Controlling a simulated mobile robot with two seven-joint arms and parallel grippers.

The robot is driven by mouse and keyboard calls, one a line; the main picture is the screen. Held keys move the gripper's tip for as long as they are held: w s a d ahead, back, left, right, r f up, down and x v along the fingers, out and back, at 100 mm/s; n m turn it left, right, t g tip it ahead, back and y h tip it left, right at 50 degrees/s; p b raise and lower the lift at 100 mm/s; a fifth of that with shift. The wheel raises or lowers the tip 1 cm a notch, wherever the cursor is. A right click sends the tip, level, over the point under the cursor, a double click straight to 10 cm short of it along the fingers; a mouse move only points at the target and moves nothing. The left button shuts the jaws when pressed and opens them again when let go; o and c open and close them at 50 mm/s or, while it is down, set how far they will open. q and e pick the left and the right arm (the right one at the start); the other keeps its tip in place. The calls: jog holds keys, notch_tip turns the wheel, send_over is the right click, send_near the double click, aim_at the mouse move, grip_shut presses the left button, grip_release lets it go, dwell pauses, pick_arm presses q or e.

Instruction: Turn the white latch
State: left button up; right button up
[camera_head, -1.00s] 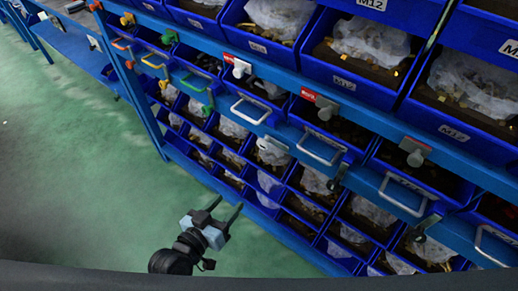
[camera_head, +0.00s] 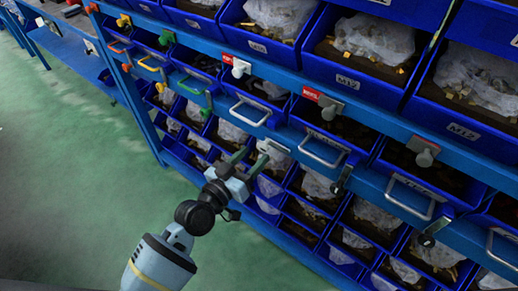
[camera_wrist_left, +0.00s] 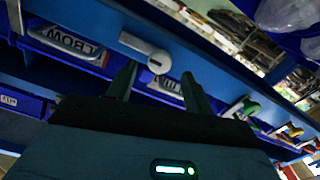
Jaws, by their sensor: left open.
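My right gripper is in neither view.
A green latch (camera_wrist_left: 244,110) and orange and yellow ones follow along the rail in the wrist view. A white-grey latch (camera_head: 240,67) sits on the rail above. Blue bins with bagged parts fill the rack. The green floor (camera_head: 80,180) at left is clear.

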aim_at(261, 149)
pick_arm(q)
jog(key=shift+x, duration=1.8)
jog(key=c, duration=1)
